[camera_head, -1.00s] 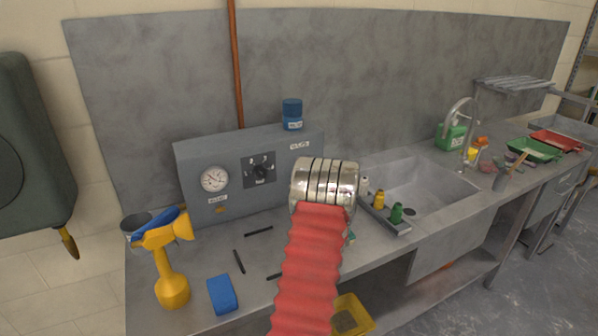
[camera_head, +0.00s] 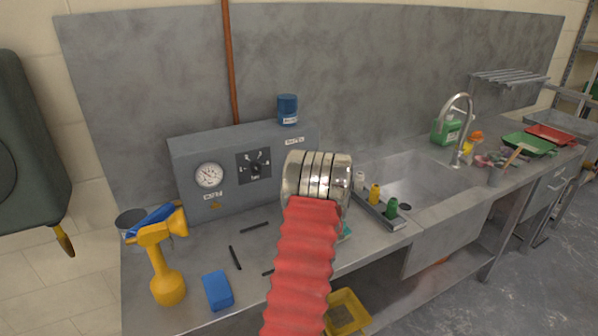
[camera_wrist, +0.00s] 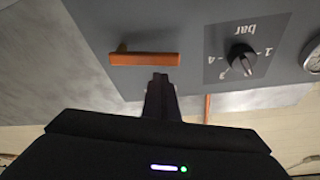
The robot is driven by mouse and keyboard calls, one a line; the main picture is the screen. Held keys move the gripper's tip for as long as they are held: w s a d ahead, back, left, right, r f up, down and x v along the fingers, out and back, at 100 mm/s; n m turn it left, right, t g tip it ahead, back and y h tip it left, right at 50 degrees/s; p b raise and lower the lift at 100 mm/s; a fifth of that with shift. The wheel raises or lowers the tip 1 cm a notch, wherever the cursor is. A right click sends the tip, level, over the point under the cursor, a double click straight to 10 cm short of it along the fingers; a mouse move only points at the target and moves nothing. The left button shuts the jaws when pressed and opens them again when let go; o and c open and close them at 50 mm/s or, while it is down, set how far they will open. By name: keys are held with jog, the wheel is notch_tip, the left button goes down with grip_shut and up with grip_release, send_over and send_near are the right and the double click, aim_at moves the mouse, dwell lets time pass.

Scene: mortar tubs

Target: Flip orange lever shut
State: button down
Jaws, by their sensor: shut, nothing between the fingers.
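The orange lever (camera_wrist: 145,59) shows in the wrist view as a bar lying across the picture on the grey panel (camera_wrist: 190,25), with a short stub at its left end. My gripper (camera_wrist: 160,78) is shut and empty. Its fingertips are just below the lever's lower edge in that view; I cannot tell whether they touch it. In the head view my red sleeve and silver wrist cover the lever and my fingers. The grey control box (camera_head: 200,150) stands on the counter behind my wrist.
A black knob (camera_wrist: 241,58) with a bar scale sits right of the lever in the wrist view. A pressure gauge (camera_head: 208,176) is on the box. A blue canister (camera_head: 288,110) stands on top. A yellow tool (camera_head: 163,265) and a blue block (camera_head: 218,290) are at left.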

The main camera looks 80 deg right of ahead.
notch_tip(320, 180, up, 9)
dwell(0.4)
jog(key=shift+s+f, duration=0.1)
jog(key=shift+f, duration=0.05)
dwell(0.6)
